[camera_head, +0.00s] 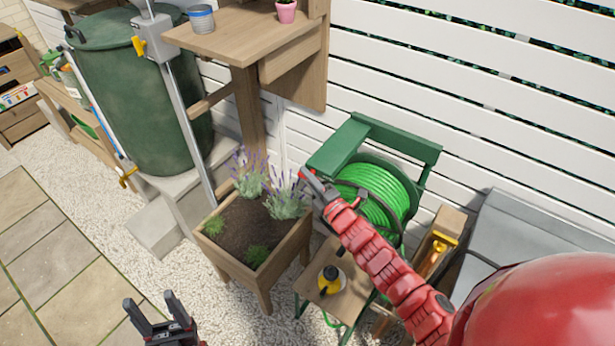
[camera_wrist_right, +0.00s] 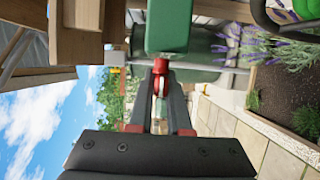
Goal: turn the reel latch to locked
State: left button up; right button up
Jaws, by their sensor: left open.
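The hose reel (camera_head: 375,195) holds a coiled green hose in a green frame (camera_head: 385,135) by the white fence. My right gripper (camera_head: 312,185) is at the left side of the reel, at the end of my red arm, which covers part of the reel. In the right wrist view its dark fingers (camera_wrist_right: 160,75) reach toward a green part of the frame (camera_wrist_right: 167,28). A small red piece (camera_wrist_right: 160,65), possibly the latch, shows at the fingertips; whether they grip it is unclear. The latch's setting cannot be read. My left gripper (camera_head: 158,312) is open and empty, low over the gravel.
A wooden planter (camera_head: 255,265) with lavender stands left of the reel. A small table (camera_head: 340,300) with a yellow-and-black bottle (camera_head: 330,280) is below it. A green barrel (camera_head: 140,100) and wooden shelf (camera_head: 235,45) stand behind. Gravel and paving at left are clear.

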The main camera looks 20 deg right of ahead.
grip_shut()
jog(key=shift+f, duration=0.1)
